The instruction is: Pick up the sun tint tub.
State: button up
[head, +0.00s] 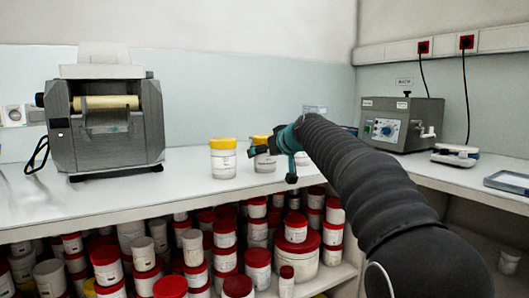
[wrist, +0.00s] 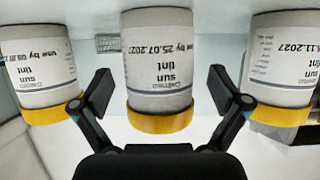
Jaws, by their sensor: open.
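Three white tubs with yellow lids and "sun tint" labels show upside down in the wrist view: a left tub (wrist: 38,70), a middle tub (wrist: 155,60) and a right tub (wrist: 282,60). The middle label reads "use by 25.07.202", its last digit unclear; the right one ends "11.2027". My gripper (wrist: 165,97) is open and empty, its fingers apart on either side of the middle tub's lower picture area. In the head view, two yellow-lidded tubs (head: 223,160) (head: 264,160) stand on the counter; my gripper (head: 277,158) partly covers the second. My arm hides much behind it.
A grey roller mill (head: 105,125) stands left on the white counter (head: 150,192). A grey device (head: 400,122) and a small scale (head: 455,154) stand right. Red-lidded tubs (head: 295,232) crowd the shelf below.

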jog(key=shift+x, duration=0.85)
jog(key=shift+r, duration=0.1)
jog(key=c, duration=1.5)
jog(key=shift+o, duration=0.2)
